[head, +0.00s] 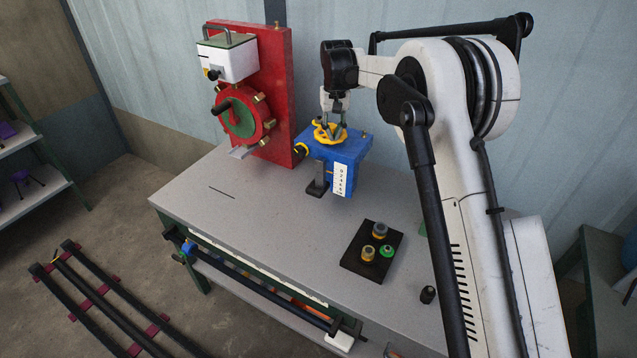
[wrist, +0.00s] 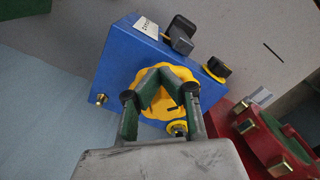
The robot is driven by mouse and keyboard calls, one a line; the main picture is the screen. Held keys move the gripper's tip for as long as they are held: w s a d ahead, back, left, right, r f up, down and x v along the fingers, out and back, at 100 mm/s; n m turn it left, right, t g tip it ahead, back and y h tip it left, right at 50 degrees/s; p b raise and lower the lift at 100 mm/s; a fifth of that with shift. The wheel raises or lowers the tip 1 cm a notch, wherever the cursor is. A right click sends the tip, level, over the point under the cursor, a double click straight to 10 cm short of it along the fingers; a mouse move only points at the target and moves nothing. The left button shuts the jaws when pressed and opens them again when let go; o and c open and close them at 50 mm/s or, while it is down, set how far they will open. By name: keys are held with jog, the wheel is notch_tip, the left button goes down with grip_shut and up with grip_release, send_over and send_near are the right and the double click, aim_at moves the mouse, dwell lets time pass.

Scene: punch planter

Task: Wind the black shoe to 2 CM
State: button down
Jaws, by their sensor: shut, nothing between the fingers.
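The blue unit (head: 352,150) stands above the grey bench and also shows in the wrist view (wrist: 122,62). A yellow handwheel (head: 321,133) sits on its top; it shows in the wrist view (wrist: 187,75). The black shoe (head: 317,187) is low on the blue unit's front, beside a white scale strip (head: 341,180); both also show in the wrist view, shoe (wrist: 181,43) and strip (wrist: 146,27). The scale figures are too small to read. My gripper (head: 335,136) is shut and empty, pointing down over the wheel; its fingers hide part of the wheel. Contact cannot be told.
A red panel (head: 275,90) with a red-and-green wheel (head: 240,118) and white box stands left of the blue unit. A black tray (head: 352,262) with several small knobs and a black cylinder (head: 428,295) lie at the right. The bench's middle is clear.

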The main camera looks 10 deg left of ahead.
aim_at(344, 131)
jog(key=shift+f, duration=0.2)
dwell(0.6)
jog(key=shift+d+b, duration=0.25)
jog(key=shift+b, duration=0.1)
jog(key=shift+w+d+b, duration=0.4)
jog(key=shift+w+d, duration=0.25)
jog(key=shift+d, duration=0.15)
jog(key=shift+w+d, duration=0.45)
jog(key=shift+w, duration=0.2)
jog(key=shift+w+d, duration=0.1)
jog(key=shift+w, duration=1.25)
